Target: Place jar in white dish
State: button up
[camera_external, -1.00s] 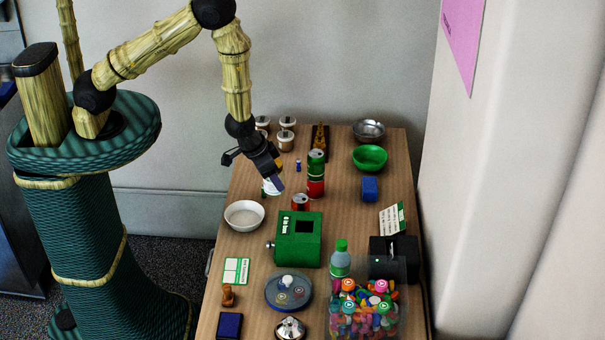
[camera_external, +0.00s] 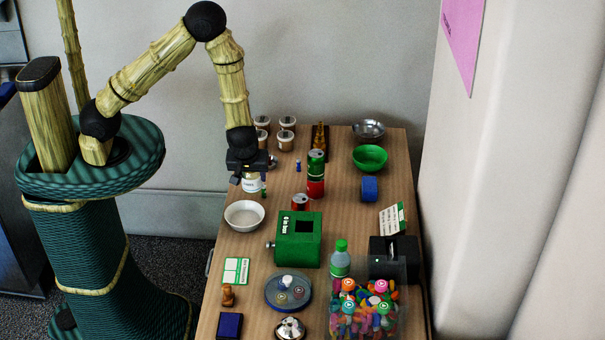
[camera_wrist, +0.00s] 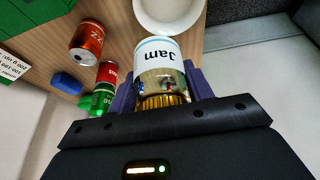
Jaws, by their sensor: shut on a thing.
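My gripper (camera_external: 248,176) is shut on a jar with a white "Jam" label (camera_external: 251,185) and a gold lid. In the wrist view the jar (camera_wrist: 162,68) sits between the dark blue fingers (camera_wrist: 161,88), label end away from the palm. The white dish (camera_external: 244,216) stands on the left edge of the table, empty as far as I see. The jar is just behind the dish in the outside view and apart from it. In the wrist view the dish (camera_wrist: 196,24) lies beyond the jar, partly cut off by the frame.
A red can (camera_external: 300,202) and a green box (camera_external: 298,240) stand right of the dish. A green can (camera_external: 316,163) on a red one stands farther back. Several lidded cups (camera_external: 286,140) are at the back left. The table (camera_external: 216,280) has some bare room left of the green box.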

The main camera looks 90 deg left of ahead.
jog(key=shift+s+d+f+n+g+b, duration=0.1)
jog(key=shift+s+f+n+g+b, duration=0.1)
jog(key=shift+s+f+n+b, duration=0.25)
jog(key=shift+s+d+f+n+g+b, duration=0.1)
jog(key=shift+s+f+n+g+b, duration=0.1)
jog(key=shift+s+n, duration=0.35)
jog(key=shift+s+n+g, duration=0.3)
jog(key=shift+s+n, duration=0.05)
jog(key=shift+n, duration=0.25)
jog(key=shift+f, duration=0.1)
jog(key=b, duration=0.2)
send_over(245, 221)
notch_tip(245, 221, down, 6)
jog(key=shift+f, duration=0.1)
jog(key=shift+f+b, duration=0.65)
jog(key=shift+f, duration=1.2)
jog(key=shift+f, duration=0.1)
